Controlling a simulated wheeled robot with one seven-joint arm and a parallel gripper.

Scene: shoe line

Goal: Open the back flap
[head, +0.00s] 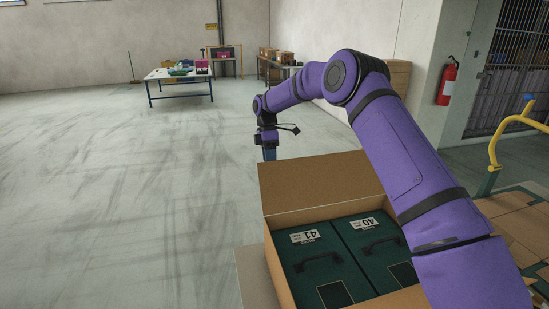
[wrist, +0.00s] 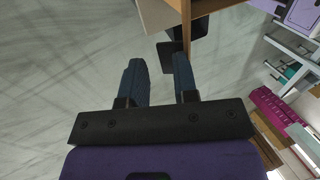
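The open cardboard box (head: 282,272) stands at the bottom centre of the head view. Its back flap (head: 318,183) stands raised along the far side. Two dark green cases with handles, labelled 41 (head: 322,258) and 40 (head: 372,243), lie inside. My gripper (head: 270,154) points down at the flap's far left top edge; the flap may hide its tips. In the wrist view, the two dark blue fingers (wrist: 158,78) are apart with nothing seen held. A brown cardboard edge (wrist: 186,32) runs close to the right fingertip; I cannot tell whether they touch.
My purple arm reaches over the box's right side. Flattened cardboard (head: 512,222) and a yellow rail (head: 508,125) are at the right. A table with items (head: 180,73) stands far back. The floor (head: 130,190) to the left is clear.

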